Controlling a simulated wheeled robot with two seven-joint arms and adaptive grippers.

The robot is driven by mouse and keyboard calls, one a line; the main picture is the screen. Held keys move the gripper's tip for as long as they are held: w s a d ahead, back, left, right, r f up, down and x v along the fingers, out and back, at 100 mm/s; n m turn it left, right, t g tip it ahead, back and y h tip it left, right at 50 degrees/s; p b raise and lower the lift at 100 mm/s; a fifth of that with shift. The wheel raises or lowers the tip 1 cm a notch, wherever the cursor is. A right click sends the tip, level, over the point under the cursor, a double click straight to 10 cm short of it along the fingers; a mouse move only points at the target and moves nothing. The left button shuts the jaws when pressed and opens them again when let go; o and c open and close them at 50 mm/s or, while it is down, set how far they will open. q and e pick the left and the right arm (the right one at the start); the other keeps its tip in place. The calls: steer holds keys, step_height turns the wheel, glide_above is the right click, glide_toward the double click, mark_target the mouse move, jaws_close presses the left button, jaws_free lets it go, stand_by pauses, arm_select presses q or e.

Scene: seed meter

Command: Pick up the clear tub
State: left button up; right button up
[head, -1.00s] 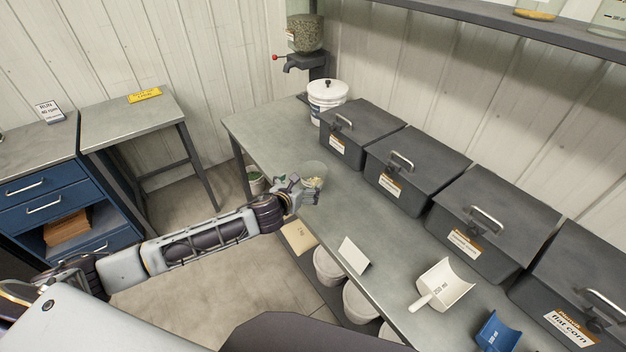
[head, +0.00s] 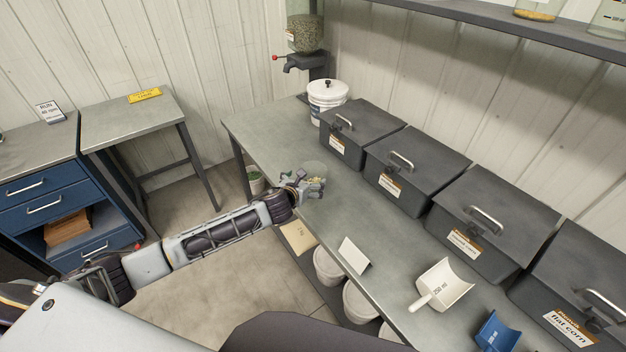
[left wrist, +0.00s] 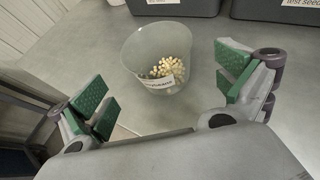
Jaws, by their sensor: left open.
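The clear tub (left wrist: 158,62) stands upright on the metal bench, with pale seeds in its bottom and a white label on its front. In the head view the tub (head: 314,169) is partly hidden behind my left gripper (head: 310,184). In the left wrist view my left gripper (left wrist: 165,95) is open, with green finger pads on both sides. The tub stands ahead of and between the spread fingers, with a gap on each side. My right gripper is not in view.
Dark lidded bins (head: 408,172) line the back of the bench (head: 385,275). A white bucket (head: 327,98) stands at the far end. A folded white card (head: 353,254), a white scoop (head: 442,285) and a blue scoop (head: 497,332) lie nearer. Bench around the tub is clear.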

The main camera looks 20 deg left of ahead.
mark_target(309, 180)
arm_select(q)
steer(key=shift+x, duration=1.7)
steer(key=shift+w, duration=0.15)
steer(key=shift+p+x, duration=0.3)
steer(key=shift+x, duration=2.2)
steer(key=shift+r, duration=0.1)
steer(key=c, duration=0.8)
steer(key=shift+r, duration=0.1)
step_height(309, 180, up, 10)
steer(key=shift+a, duration=0.1)
